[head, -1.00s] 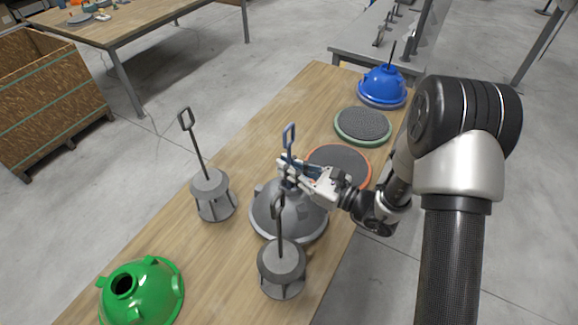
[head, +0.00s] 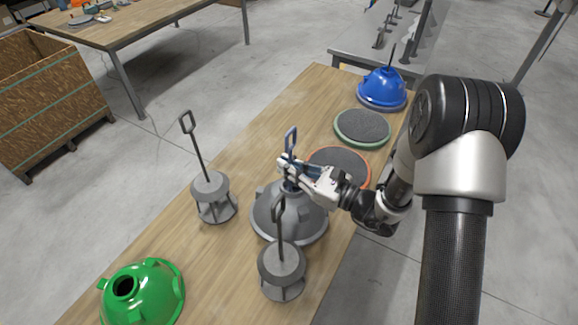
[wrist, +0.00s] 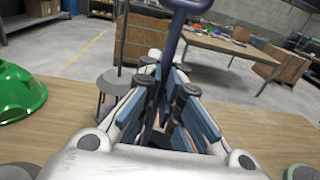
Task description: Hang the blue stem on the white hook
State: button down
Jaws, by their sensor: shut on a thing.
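The blue stem (head: 291,140), with a loop at its top, stands upright over the grey hood (head: 262,217) on the wooden table. Its lower end is hidden by the fingers, so I cannot tell how it meets the hood. My gripper (head: 288,172) is shut on the stem below the loop. In the wrist view, the blue stem (wrist: 174,38) rises between the blue finger pads of my gripper (wrist: 168,92). I cannot make out a white hook in these frames.
Two grey stands with looped rods (head: 210,186) (head: 281,264) stand close by. A green hood (head: 150,290) is at the near left. An orange-rimmed disc (head: 340,160), a green-rimmed disc (head: 362,126) and a blue hood (head: 382,90) lie farther back. A wooden crate (head: 50,110) is left.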

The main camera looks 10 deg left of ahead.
jog(key=shift+w, duration=0.15)
jog(key=shift+w+a, duration=0.1)
jog(key=shift+w, duration=1.05)
jog(key=shift+r, duration=0.15)
jog(key=shift+r+p, duration=1.7)
jog(key=shift+r, duration=0.85)
